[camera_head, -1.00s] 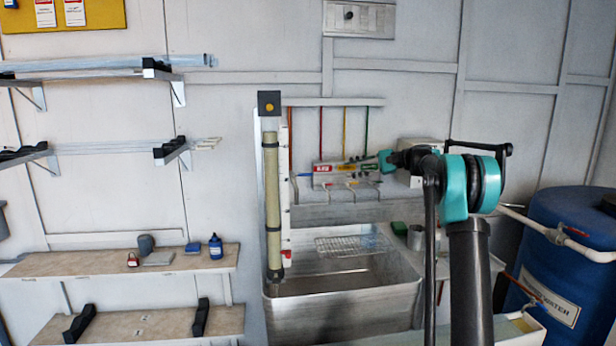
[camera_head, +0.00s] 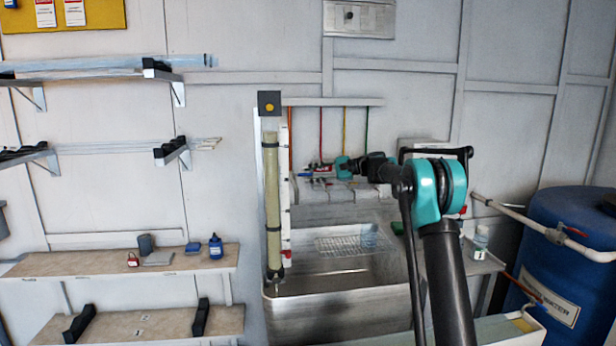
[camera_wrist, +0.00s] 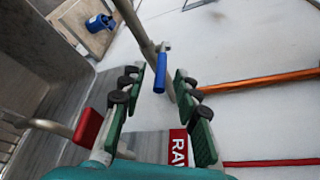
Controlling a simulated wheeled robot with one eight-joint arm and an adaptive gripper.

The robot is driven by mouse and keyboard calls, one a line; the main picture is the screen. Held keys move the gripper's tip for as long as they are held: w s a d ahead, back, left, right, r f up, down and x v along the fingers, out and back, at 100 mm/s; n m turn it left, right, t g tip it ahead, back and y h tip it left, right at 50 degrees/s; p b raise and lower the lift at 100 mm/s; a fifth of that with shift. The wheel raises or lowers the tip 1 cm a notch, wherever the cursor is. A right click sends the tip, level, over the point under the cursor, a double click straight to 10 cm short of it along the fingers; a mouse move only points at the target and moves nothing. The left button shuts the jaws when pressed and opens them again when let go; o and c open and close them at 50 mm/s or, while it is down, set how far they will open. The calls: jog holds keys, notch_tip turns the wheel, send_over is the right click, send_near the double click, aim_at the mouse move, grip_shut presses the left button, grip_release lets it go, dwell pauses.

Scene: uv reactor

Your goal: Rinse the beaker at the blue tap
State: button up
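The blue tap handle (camera_wrist: 160,72) lies between and just beyond my fingertips in the wrist view; I cannot tell if they touch it. My gripper (camera_wrist: 172,76) is open and holds nothing. In the head view my gripper (camera_head: 320,173) is at the taps on the wall behind the metal sink (camera_head: 335,318). A red tap handle (camera_wrist: 88,127) is beside my left finger in the wrist view. A faint clear, bluish shape (camera_head: 371,239) shows at the back right of the basin; it may be the beaker, but I cannot tell for sure.
A wire rack (camera_head: 335,245) is in the basin. A tall column (camera_head: 272,205) stands at the sink's left. A small bottle (camera_head: 480,240) and a large blue barrel (camera_head: 570,240) are at the right. A shelf (camera_head: 110,268) with a blue bottle (camera_head: 215,247) is left.

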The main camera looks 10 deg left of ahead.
jog(key=shift+x, duration=0.8)
jog(key=shift+c, duration=0.3)
grip_shut()
